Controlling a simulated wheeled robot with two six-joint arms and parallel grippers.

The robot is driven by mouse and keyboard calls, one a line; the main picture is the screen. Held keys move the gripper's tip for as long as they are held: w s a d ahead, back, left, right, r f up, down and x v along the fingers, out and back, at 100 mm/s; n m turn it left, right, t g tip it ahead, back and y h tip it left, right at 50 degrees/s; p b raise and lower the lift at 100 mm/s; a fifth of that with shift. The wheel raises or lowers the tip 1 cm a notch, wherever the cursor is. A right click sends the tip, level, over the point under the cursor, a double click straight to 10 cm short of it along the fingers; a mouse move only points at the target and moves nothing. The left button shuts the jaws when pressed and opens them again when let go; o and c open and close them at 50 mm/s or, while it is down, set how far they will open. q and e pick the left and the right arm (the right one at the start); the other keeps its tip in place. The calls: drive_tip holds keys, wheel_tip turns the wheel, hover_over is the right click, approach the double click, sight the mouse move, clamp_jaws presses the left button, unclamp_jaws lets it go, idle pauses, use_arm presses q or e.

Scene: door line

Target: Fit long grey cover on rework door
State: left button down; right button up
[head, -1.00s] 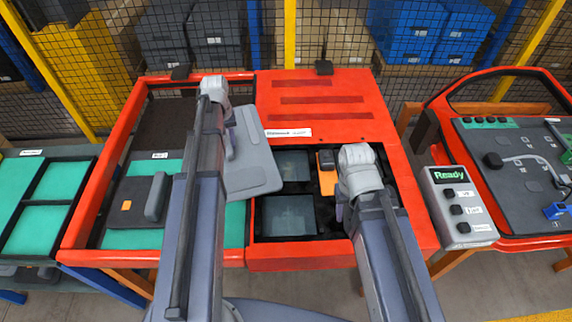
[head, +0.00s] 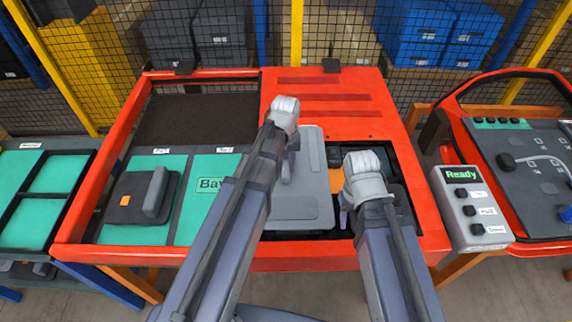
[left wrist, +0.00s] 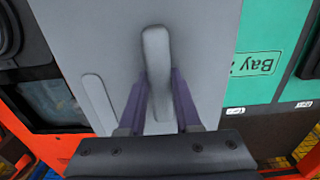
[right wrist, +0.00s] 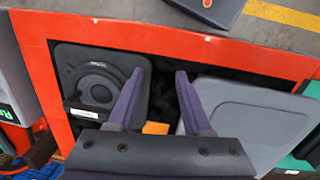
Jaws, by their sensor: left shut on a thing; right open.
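The long grey cover (head: 308,190) is a flat panel with a raised bar handle. My left gripper (head: 288,170) is shut on that handle (left wrist: 156,50). The cover lies over the left part of the dark opening in the red bench-like frame (head: 300,252); whether it rests there or hangs just above, I cannot tell. My right gripper (head: 346,205) is open and empty over the opening's right part. In the right wrist view its fingers (right wrist: 158,85) stand between a round black speaker unit (right wrist: 95,85) and the cover. An orange part (right wrist: 155,128) shows between them.
Left of the cover are teal bays, one marked "Bay" (head: 210,185), and a dark block with a grey handle and orange square (head: 140,197). A "Ready" control box (head: 470,210) and a red-rimmed dark panel (head: 530,170) stand at right. Mesh fencing runs behind.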

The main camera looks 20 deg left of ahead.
use_arm(q)
drive_tip(key=shift+f+b, duration=2.45)
drive_tip(key=shift+f, duration=0.2)
use_arm(e)
drive_tip(key=shift+f, duration=2.65)
use_arm(q)
drive_tip(key=c, duration=1.2)
unclamp_jaws()
drive_tip(key=shift+c, duration=0.2)
clamp_jaws()
drive_tip(key=shift+f, duration=0.2)
use_arm(e)
drive_tip(key=shift+f, duration=0.15)
use_arm(q)
drive_tip(key=shift+f+b, duration=0.45)
drive_tip(key=shift+b, duration=0.2)
use_arm(e)
drive_tip(key=shift+f, duration=0.5)
use_arm(q)
drive_tip(key=shift+f, duration=0.1)
